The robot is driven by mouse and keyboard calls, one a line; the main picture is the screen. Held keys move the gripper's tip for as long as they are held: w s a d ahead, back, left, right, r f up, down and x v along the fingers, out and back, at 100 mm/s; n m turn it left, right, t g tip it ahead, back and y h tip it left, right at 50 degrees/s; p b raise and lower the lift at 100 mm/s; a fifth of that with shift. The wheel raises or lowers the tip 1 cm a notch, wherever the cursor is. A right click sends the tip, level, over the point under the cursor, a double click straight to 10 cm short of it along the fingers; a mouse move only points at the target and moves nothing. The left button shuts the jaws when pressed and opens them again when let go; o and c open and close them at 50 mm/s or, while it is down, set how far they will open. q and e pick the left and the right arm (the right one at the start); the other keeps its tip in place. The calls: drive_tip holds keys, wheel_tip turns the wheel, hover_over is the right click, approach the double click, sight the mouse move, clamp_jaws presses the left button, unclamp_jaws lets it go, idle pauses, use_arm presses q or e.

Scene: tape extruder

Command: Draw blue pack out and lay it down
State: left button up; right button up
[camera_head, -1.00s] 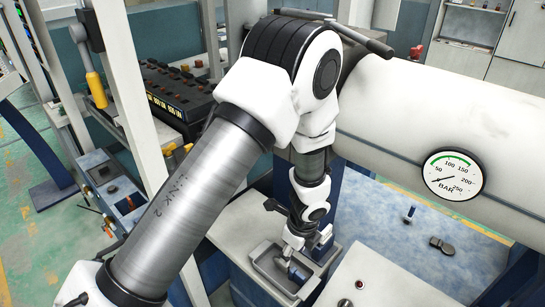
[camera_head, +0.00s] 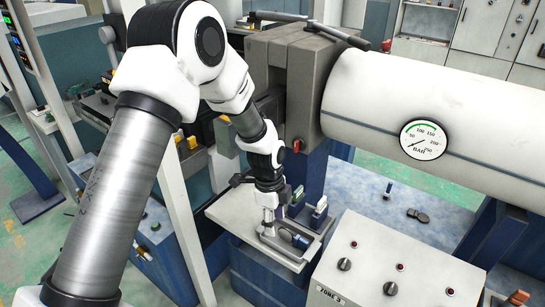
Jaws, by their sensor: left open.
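My left gripper (camera_head: 269,222) hangs from the arm that comes in from the left. It is open and points down over the left side of a grey tray (camera_head: 277,259). A dark blue cylindrical piece (camera_head: 293,238) shows beside the fingertips, low in the tray; I cannot tell whether they touch. A small upright piece with blue and white parts (camera_head: 319,209) stands behind it to the right. A green-topped piece (camera_head: 297,196) stands farther back. I cannot tell for sure which blue piece is the pack. My right gripper is not in view.
A white control box (camera_head: 380,262) with knobs stands close to the right of the tray. A large white barrel with a pressure gauge (camera_head: 427,140) and a grey block (camera_head: 283,75) rise behind. A bare pale plate (camera_head: 232,211) lies left of the tray.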

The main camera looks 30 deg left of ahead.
use_arm(q)
drive_tip(key=w+a+r+n, duration=0.2)
drive_tip(key=w+r+n, duration=0.1)
drive_tip(key=r, duration=0.3)
drive_tip(key=w+a+r+n+t, duration=0.1)
drive_tip(key=w+a+r+n, duration=0.1)
drive_tip(key=w+r, duration=0.4)
drive_tip(key=shift+w+a+r+n+h+p, duration=0.25)
drive_tip(key=shift+w+r+n+h+p, duration=0.05)
drive_tip(key=shift+r+n+p, duration=0.2)
drive_tip(key=shift+f, duration=0.1)
drive_tip(key=s+d+f+g, duration=0.3)
drive_tip(key=s+f, duration=0.7)
drive_tip(key=f, duration=0.3)
drive_tip(key=s+d+f+g, duration=0.2)
drive_tip(key=s+f+g, duration=0.1)
drive_tip(key=s+f, duration=0.75)
drive_tip(key=s+d+f+n+t+y, duration=0.1)
drive_tip(key=s+d+f+n, duration=0.2)
drive_tip(key=s, duration=0.7)
drive_tip(key=s+f+n+t+y, duration=0.1)
drive_tip(key=s+f+n, duration=0.35)
drive_tip(key=s, duration=0.45)
drive_tip(key=w+n+t, duration=0.2)
drive_tip(key=w+n, duration=0.1)
drive_tip(key=w, duration=0.1)
drive_tip(key=shift+a+f+t, duration=0.1)
drive_tip(key=shift+f+t, duration=0.2)
drive_tip(key=shift+t, duration=0.1)
